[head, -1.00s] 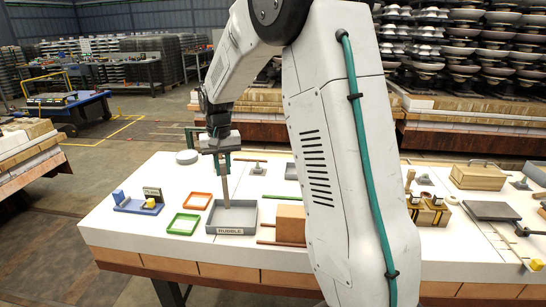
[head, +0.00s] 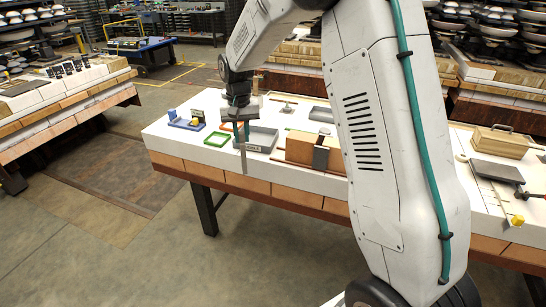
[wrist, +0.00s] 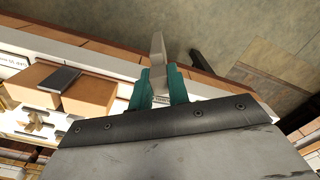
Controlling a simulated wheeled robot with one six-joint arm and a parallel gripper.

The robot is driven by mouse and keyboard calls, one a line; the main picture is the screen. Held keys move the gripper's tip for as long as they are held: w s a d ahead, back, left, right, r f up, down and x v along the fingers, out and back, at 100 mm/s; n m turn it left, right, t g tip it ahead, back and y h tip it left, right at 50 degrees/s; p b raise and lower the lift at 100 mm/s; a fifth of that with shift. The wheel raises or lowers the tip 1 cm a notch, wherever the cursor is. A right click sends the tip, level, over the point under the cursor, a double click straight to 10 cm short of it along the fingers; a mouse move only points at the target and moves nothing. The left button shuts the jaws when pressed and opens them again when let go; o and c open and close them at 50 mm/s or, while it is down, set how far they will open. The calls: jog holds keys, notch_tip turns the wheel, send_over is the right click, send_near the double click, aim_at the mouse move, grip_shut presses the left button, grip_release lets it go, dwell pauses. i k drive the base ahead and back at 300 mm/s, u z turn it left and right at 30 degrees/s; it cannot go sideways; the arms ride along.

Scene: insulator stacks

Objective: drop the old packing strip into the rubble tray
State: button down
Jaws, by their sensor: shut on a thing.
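The old packing strip (head: 243,158) is a long, thin grey-brown piece. My gripper (head: 241,132) is shut on its upper end, and it hangs down steeply. In the head view its lower end overlaps the table's front edge. In the wrist view the strip (wrist: 158,48) sticks out from the teal fingers (wrist: 158,87) across the table edge, with floor behind its far end. The grey rubble tray (head: 264,149) stands on the white table, just right of the gripper in the head view. Its left part is partly hidden by the gripper. I cannot make it out in the wrist view.
A green tray (head: 210,141) and a blue stand (head: 186,125) lie to the left; an orange tray is mostly hidden behind the gripper. A tan block (head: 299,147) with a dark slab (head: 321,158) is right of the rubble tray. Floor is open before the table.

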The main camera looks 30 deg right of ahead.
aim_at(260, 140)
jog(key=z, duration=0.85)
jog(key=k, duration=0.1)
jog(key=u, duration=1.55)
jog(key=i, duration=0.7)
